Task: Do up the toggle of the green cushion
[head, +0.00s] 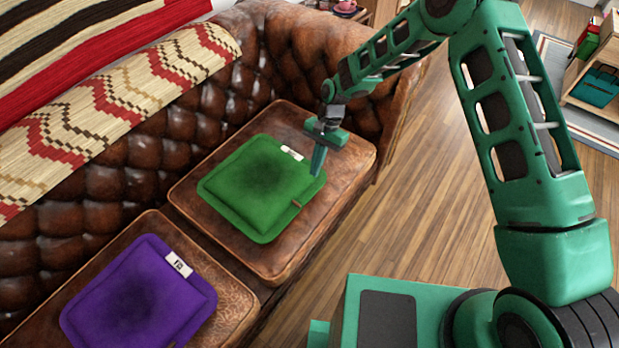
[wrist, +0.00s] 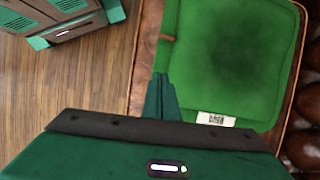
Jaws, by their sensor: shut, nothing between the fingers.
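The green cushion (head: 248,188) lies flat on the right seat of the brown leather sofa, and it fills the upper right of the wrist view (wrist: 228,55). A small brown toggle (head: 297,203) sits on its edge facing the wooden floor; it shows at the cushion's left edge in the wrist view (wrist: 167,38). I cannot tell whether the toggle is through a loop. My gripper (head: 317,172) is shut and empty, pointing down by the cushion's right corner. In the wrist view its fingertips (wrist: 160,78) are apart from the toggle, near the same cushion edge.
A white label (head: 292,152) is on the green cushion. A purple cushion (head: 140,295) lies on the left seat. The tufted sofa back (head: 130,165) and arm (head: 300,60) rise behind. Wooden floor (head: 430,180) is open in front. A shelf (head: 590,100) stands far right.

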